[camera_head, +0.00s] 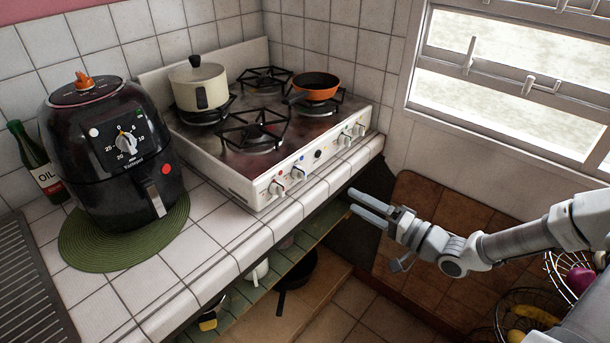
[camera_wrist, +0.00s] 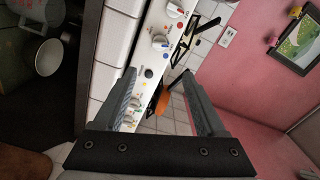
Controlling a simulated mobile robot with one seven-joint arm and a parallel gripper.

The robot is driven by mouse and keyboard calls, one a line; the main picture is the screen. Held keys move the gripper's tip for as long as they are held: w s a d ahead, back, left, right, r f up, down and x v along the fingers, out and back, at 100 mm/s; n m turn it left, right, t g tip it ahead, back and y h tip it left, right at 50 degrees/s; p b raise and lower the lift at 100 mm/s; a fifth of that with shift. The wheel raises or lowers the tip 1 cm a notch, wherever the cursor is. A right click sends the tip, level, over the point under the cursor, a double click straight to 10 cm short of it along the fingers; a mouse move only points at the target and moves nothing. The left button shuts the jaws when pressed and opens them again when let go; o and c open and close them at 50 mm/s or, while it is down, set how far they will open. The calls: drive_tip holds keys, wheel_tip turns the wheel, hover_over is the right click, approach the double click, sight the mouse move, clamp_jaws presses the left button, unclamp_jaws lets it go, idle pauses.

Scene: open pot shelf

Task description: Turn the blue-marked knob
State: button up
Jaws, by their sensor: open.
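The blue-marked knob (camera_head: 298,171) is on the white front panel of the stove (camera_head: 240,180), second from the left, with a small blue dot by it. In the wrist view the blue-marked knob (camera_wrist: 160,41) shows ahead of the fingertips, between the red-marked knob (camera_wrist: 174,10) and a black button (camera_wrist: 149,73). My gripper (camera_head: 351,202) is open and empty, in front of the counter and to the right of the knob, apart from it. Its two fingers (camera_wrist: 157,76) also show in the wrist view, spread apart, with the panel seen between them.
An orange pan (camera_head: 315,84) and a cream pot (camera_head: 199,85) stand on the stove. A black air fryer (camera_head: 110,150) stands left on a green mat (camera_head: 90,245). A lower shelf (camera_head: 318,228) runs under the counter. Wire baskets (camera_head: 500,318) are at lower right.

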sight(300, 174)
drive_tip(key=x, duration=1.5)
drive_tip(key=shift+w+a+b, duration=0.2)
drive_tip(key=shift+w+b, duration=0.05)
drive_tip(key=shift+b, duration=0.1)
clamp_jaws()
